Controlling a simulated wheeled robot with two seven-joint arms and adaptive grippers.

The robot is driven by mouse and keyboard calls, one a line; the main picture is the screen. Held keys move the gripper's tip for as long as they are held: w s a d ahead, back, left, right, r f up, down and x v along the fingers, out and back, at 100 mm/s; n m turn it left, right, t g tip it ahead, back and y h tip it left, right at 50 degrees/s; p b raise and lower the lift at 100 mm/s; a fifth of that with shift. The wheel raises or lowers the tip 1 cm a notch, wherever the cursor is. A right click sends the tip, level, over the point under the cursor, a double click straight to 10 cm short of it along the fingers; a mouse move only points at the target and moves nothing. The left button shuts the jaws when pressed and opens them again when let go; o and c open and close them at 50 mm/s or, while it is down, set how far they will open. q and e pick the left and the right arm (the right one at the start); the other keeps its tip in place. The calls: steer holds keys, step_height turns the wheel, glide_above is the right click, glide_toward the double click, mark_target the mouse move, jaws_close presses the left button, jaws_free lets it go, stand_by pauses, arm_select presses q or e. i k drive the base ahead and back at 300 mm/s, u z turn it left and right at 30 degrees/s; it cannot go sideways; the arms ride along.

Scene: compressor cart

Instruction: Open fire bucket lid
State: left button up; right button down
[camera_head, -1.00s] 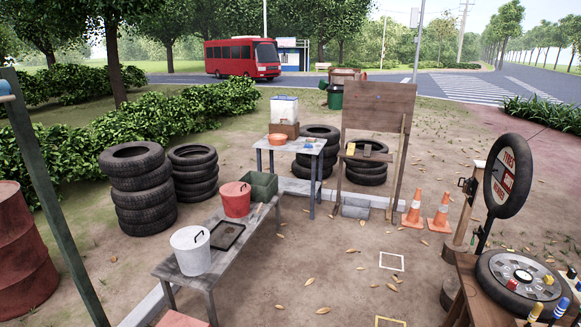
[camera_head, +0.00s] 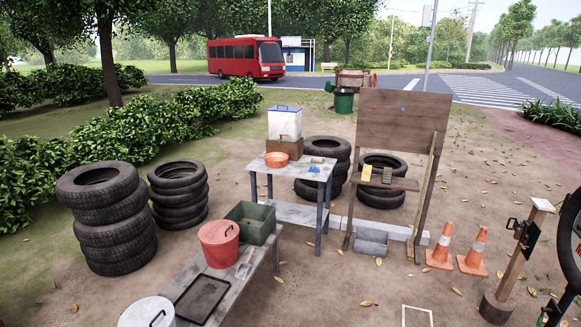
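A red bucket (camera_head: 219,250) with a red lid (camera_head: 219,231) stands on the long grey bench (camera_head: 255,266). The lid lies on the bucket and has a dark handle on its top. Neither of my grippers shows in the head view.
On the bench are a green box (camera_head: 251,222), a dark tray (camera_head: 201,298) and a white bucket (camera_head: 148,313) cut by the bottom edge. A small table (camera_head: 299,176) stands behind. Tire stacks (camera_head: 108,218) are at left, traffic cones (camera_head: 442,247) at right. Dirt ground right of the bench is mostly clear.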

mark_target(220, 231)
steer(key=i, duration=3)
steer(key=u, duration=1.8)
